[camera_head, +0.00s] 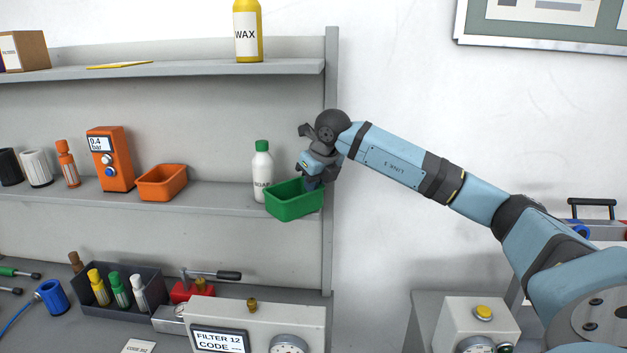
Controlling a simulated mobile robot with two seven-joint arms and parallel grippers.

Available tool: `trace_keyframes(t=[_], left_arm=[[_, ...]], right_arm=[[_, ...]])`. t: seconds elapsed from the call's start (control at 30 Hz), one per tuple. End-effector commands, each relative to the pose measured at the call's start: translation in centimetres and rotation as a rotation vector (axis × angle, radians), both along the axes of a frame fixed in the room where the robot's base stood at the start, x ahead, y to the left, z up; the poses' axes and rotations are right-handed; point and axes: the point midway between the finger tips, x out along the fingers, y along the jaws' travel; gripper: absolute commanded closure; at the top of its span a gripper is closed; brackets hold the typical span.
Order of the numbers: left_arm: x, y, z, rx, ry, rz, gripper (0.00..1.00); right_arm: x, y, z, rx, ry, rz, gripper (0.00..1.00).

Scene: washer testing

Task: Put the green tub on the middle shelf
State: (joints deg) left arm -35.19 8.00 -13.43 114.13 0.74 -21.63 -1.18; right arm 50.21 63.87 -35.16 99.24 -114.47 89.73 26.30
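The green tub (293,203) is at the right end of the middle shelf (215,198), in front of a white bottle with a green cap (262,172). It looks level and overlaps the shelf's front edge in the picture; I cannot tell whether it touches the shelf. My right gripper (312,183) reaches in from the right and is shut on the tub's right rim. The fingertips are partly hidden by the rim. My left gripper is not in view.
An orange tub (162,182) and an orange meter (110,158) stand further left on the middle shelf, with free room between the orange tub and the bottle. A grey upright (329,250) closes the shelf's right end. A yellow wax bottle (247,32) stands above.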

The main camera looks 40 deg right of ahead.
Motion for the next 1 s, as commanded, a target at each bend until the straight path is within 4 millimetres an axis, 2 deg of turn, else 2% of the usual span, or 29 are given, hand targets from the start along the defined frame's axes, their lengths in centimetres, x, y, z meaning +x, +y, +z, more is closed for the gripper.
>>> trace_keyframes(t=[0.3, 0.43, 0.8, 1.0], left_arm=[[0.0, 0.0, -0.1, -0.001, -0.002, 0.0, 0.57], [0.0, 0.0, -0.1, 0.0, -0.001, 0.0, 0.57], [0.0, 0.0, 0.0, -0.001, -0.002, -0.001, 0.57], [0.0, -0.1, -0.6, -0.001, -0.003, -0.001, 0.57]], right_arm=[[0.0, 0.0, -0.3, 0.0, -0.001, 0.0, 1.0], [0.0, 0.0, -0.2, 0.0, -0.001, 0.0, 0.71], [-0.1, 0.0, 0.4, 0.0, -0.003, 0.0, 0.71], [-1.4, 0.0, 3.5, -0.001, -0.006, 0.0, 0.71]])
